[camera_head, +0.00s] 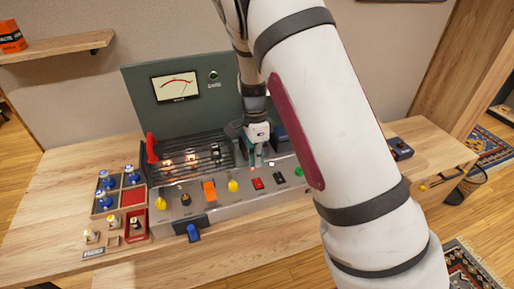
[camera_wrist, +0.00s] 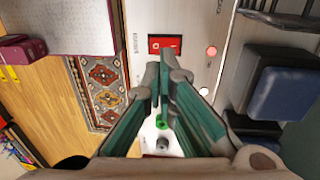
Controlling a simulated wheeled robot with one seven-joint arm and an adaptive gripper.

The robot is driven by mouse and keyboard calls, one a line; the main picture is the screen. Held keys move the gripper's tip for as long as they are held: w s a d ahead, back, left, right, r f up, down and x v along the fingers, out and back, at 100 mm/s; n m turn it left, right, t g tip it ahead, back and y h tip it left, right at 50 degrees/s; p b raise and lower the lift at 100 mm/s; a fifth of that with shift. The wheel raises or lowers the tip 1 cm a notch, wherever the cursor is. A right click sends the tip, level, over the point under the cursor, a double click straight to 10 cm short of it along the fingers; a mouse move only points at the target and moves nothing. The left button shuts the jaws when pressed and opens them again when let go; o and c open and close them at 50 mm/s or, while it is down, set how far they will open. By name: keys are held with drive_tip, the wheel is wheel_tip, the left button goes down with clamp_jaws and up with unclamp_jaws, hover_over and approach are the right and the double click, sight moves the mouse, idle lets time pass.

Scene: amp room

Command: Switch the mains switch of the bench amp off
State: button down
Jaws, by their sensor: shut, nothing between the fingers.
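The bench amp (camera_head: 220,208) stands on the wooden bench, with a row of controls on its sloping metal front panel. The wrist view shows one red rocker (camera_wrist: 165,44) with white marks, just beyond my fingertips. I cannot read which label says mains. My gripper (camera_head: 258,162) is shut and empty, above the panel's back part near small lamps. Its teal fingers (camera_wrist: 166,65) come together in the wrist view, apart from the rocker as far as I can tell.
An orange control (camera_head: 209,191), a yellow knob (camera_head: 233,186) and a green button (camera_head: 299,172) share the panel. A red lamp (camera_wrist: 211,50) is beside the rocker. A dark meter housing (camera_head: 185,70) rises behind. A wooden tray (camera_head: 107,215) with blue-topped parts stands at left.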

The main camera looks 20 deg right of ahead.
sight(257, 181)
drive_tip(key=f, duration=0.7)
drive_tip(key=shift+s+p, duration=0.35)
drive_tip(key=shift+s, duration=0.05)
drive_tip(key=shift+f, duration=0.1)
drive_tip(key=shift+s+f, duration=0.3)
drive_tip(key=shift+f, duration=0.05)
drive_tip(key=shift+w+f+b, duration=0.1)
drive_tip(key=shift+w+b, duration=0.05)
drive_tip(key=shift+b, duration=0.2)
drive_tip(key=shift+w+b, duration=0.4)
drive_tip(key=shift+w, duration=0.3)
drive_tip(key=shift+r, duration=0.2)
